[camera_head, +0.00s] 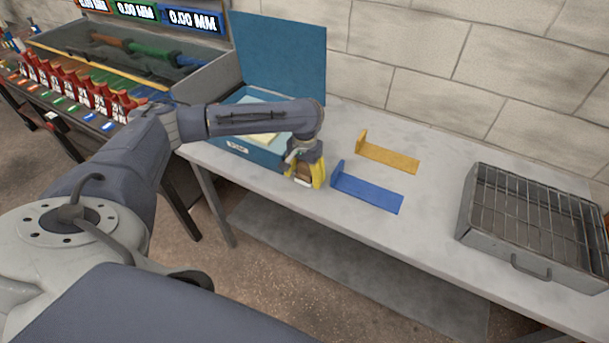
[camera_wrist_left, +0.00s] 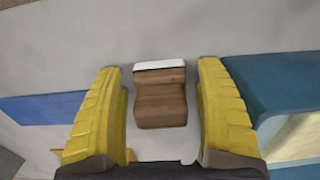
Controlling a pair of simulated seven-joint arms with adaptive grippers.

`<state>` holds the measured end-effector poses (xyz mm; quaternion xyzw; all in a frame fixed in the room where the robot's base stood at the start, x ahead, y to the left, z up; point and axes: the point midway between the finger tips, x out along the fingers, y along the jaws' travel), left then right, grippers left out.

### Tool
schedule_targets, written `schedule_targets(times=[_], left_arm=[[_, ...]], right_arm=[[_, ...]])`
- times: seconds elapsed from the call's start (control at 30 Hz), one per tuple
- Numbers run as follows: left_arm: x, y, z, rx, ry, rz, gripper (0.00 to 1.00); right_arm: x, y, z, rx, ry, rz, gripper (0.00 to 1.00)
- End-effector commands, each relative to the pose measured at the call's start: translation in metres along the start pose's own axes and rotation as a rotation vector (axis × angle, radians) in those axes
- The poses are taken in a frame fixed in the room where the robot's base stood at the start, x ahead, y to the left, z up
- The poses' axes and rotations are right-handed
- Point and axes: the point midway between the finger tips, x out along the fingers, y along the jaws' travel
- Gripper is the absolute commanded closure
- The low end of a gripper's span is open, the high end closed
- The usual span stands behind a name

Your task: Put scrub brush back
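The scrub brush appears to be the brown wooden block with a white edge in the left wrist view (camera_wrist_left: 160,98). It sits between the yellow fingers of my left gripper (camera_wrist_left: 163,78), with a narrow gap showing on each side. In the head view my left gripper (camera_head: 306,180) points down at the worktable, just right of the blue box. A little brown of the brush (camera_head: 303,171) shows between its fingers; the rest is hidden. My right gripper is not in view.
The blue box (camera_head: 258,153) has its lid (camera_head: 280,55) raised; my arm covers part of it. A blue bracket (camera_head: 370,194) and a yellow bracket (camera_head: 390,158) lie to the right. A wire-topped metal tray (camera_head: 535,220) stands farther right. The grey table (camera_head: 425,205) between is clear.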

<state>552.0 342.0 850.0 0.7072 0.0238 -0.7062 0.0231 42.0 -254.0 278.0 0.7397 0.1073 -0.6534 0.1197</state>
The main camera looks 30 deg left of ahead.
Motion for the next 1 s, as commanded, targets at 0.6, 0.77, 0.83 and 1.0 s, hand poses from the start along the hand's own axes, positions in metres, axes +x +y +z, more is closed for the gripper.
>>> schedule_targets(times=[0.6,0.77,0.83,1.0], left_arm=[[-0.057,0.0,-0.001,0.001,0.004,0.0,0.29],[-0.083,0.0,-0.001,0.001,0.004,0.0,0.29],[-0.093,0.0,-0.001,0.001,0.004,-0.001,0.29],[-0.11,0.0,-0.001,0.0,0.002,0.0,0.29]], right_arm=[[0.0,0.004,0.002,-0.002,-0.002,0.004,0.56],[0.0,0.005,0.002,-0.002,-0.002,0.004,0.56],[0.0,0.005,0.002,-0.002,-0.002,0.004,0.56],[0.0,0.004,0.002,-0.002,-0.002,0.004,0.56]])
